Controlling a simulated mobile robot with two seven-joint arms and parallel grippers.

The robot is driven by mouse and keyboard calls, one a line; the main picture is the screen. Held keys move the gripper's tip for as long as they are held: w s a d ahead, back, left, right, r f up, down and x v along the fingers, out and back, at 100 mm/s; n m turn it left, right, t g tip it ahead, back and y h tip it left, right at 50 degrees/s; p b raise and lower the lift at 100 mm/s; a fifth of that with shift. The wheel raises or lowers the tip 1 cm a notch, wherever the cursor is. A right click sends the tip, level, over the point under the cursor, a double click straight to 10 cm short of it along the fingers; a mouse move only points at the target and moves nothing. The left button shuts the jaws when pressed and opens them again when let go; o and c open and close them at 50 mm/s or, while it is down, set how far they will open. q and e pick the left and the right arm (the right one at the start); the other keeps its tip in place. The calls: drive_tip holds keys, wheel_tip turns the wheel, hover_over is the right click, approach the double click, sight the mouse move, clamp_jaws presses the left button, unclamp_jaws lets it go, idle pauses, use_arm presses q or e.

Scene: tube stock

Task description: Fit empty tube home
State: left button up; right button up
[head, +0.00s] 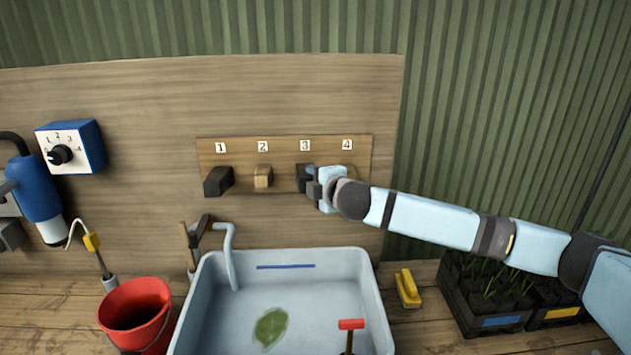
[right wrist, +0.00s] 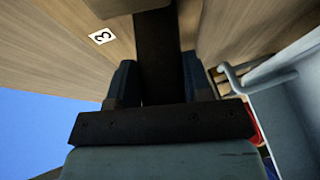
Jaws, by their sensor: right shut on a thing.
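A wooden board (head: 238,152) on the wall carries labels 1 to 4. A black square-sided piece, likely a tube (head: 217,181), sticks out under 1. A bare wooden peg (head: 263,177) sticks out under 2. Another black tube (head: 303,176) is under 3, touching or very near the board. My right gripper (head: 316,182) is shut on it; in the right wrist view the black tube (right wrist: 160,60) runs between the two fingers (right wrist: 160,85), with label 3 beside it. How far it sits over a peg is hidden. Whatever is under 4 is hidden by my gripper. My left gripper is out of view.
Below is a pale sink (head: 330,275) with a tap (head: 230,250), a green leaf shape and a red-handled tool (head: 351,324). A red bucket (head: 138,308), a yellow brush (head: 408,288) and black seedling trays (head: 490,315) stand around it. A dial box (head: 72,147) hangs left.

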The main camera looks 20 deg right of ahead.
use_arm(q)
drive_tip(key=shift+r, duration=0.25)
use_arm(e)
drive_tip(key=shift+w+d, duration=0.1)
drive_tip(key=shift+d, duration=0.1)
idle(0.5)
drive_tip(key=o, duration=1)
drive_tip(key=shift+w+f, duration=0.1)
drive_tip(key=shift+f, duration=0.1)
drive_tip(key=shift+c, duration=0.2)
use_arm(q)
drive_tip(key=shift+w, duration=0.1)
use_arm(e)
drive_tip(key=shift+a+r, duration=0.1)
use_arm(q)
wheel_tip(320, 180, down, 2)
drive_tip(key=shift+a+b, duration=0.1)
drive_tip(key=shift+b, duration=0.3)
use_arm(e)
drive_tip(key=v, duration=1.4)
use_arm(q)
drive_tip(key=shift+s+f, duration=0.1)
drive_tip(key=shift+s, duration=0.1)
